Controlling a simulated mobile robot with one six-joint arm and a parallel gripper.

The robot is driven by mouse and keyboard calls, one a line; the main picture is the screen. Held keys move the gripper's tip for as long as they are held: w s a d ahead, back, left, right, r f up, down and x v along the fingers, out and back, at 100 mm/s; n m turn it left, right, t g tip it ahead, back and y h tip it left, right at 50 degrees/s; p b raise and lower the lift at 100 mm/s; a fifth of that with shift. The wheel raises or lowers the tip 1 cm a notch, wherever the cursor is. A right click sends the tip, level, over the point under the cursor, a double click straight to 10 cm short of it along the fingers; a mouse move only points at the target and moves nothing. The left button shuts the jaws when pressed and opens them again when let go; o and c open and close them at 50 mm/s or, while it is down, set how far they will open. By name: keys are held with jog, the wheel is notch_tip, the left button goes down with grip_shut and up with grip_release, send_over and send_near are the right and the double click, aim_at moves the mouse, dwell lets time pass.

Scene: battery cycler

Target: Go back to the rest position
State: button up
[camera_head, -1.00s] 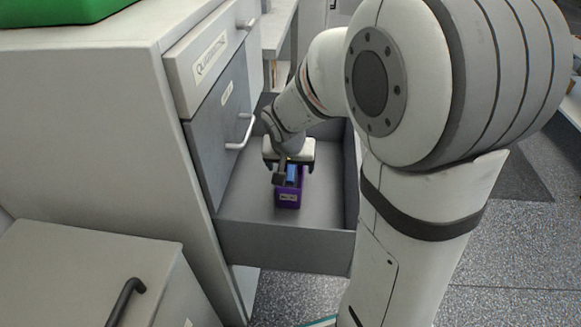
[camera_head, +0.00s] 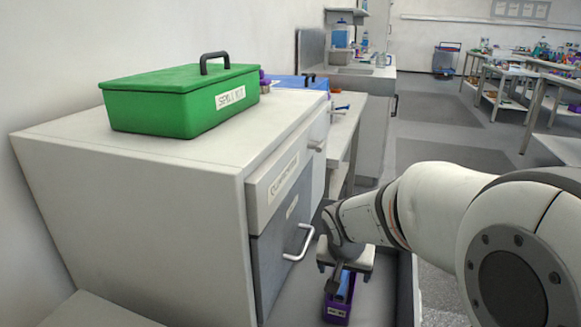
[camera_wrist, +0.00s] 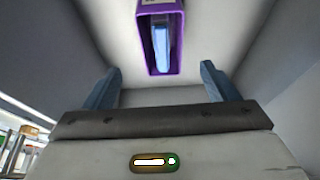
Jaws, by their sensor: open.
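My gripper (camera_head: 338,274) is over an open grey drawer (camera_head: 404,292) in the head view, pointing down and partly hiding what is below. In the wrist view my gripper (camera_wrist: 158,82) has its two blue-grey fingers wide apart with nothing between them. A purple bin (camera_head: 336,311) sits in the drawer, with a blue item (camera_head: 345,286) standing in it. In the wrist view the purple bin (camera_wrist: 174,42) and the blue item (camera_wrist: 161,43) are beyond the fingertips, apart from them.
The grey cabinet (camera_head: 120,170) carries a green spill kit box (camera_head: 185,98) with a black handle. A closed drawer with a label (camera_head: 277,180) is above a grey front with a metal handle (camera_head: 301,243). Benches (camera_head: 345,140) stand behind; open floor (camera_head: 450,108) lies to the right.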

jog(key=s+r+n+p, duration=0.1)
jog(key=s+r+p, duration=0.4)
jog(key=r+p, duration=0.4)
jog(key=s+r+n+g+y+p, duration=0.1)
jog(key=s+r+p, duration=0.4)
jog(key=r+p, duration=0.4)
jog(key=s+r+n+p, duration=0.2)
jog(key=s+r+p, duration=0.4)
jog(key=r+p, duration=0.4)
notch_tip(320, 180, up, 5)
jog(key=shift+a+f+y, duration=0.15)
jog(key=shift+y, duration=0.15)
jog(key=shift+s+a+r+p, duration=0.1)
jog(key=shift+s+r+p, duration=0.15)
jog(key=shift+s+p, duration=0.05)
jog(key=shift+c, duration=0.2)
